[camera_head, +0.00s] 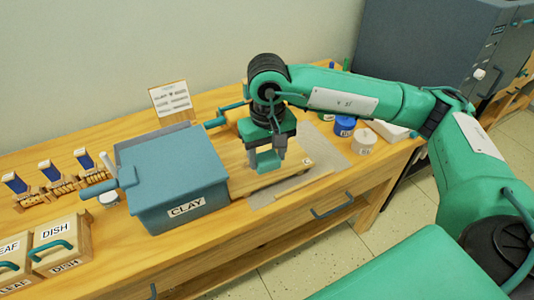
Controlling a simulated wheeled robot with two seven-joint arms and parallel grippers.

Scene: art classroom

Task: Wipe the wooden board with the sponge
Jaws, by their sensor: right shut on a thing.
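The wooden board (242,184) lies flat on the wooden table, on a grey mat (333,157), just right of the blue-grey CLAY bin. My right gripper (267,165) points down over the board and is shut on a green block, the sponge (268,158). The sponge is low at the board's surface; whether it touches cannot be told. The gripper and wrist hide part of the board behind them. My left gripper is not in view.
The CLAY bin (175,190) stands close left of the board. A blue jar (344,127) and a white jar (365,142) stand right of it. A small sign (171,98) stands behind. A thin wooden stick (304,185) lies in front. DISH box (62,244) is far left.

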